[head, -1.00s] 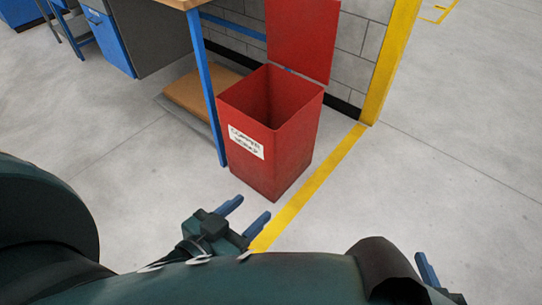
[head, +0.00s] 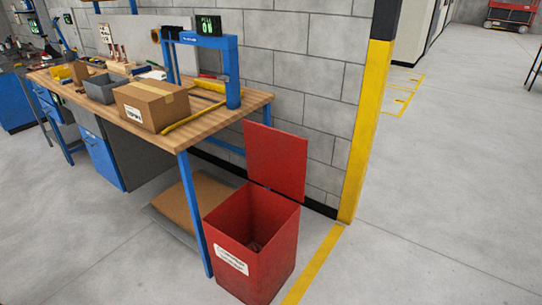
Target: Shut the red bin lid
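The red bin (head: 272,262) stands on the floor at the lower middle of the head view, with a white label on its front. Its mouth is open and the dark inside shows; something small and dark seems to lie at the bottom, too unclear to name. The red lid (head: 276,161) stands raised upright at the bin's back edge, near the block wall. Neither of my grippers is in the head view now.
A wooden-topped workbench (head: 262,97) with blue legs stands left of the bin, carrying a cardboard box (head: 152,106) and a grey tray (head: 100,90). A yellow post (head: 364,130) rises at the right. The floor (head: 440,200) right of it is clear.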

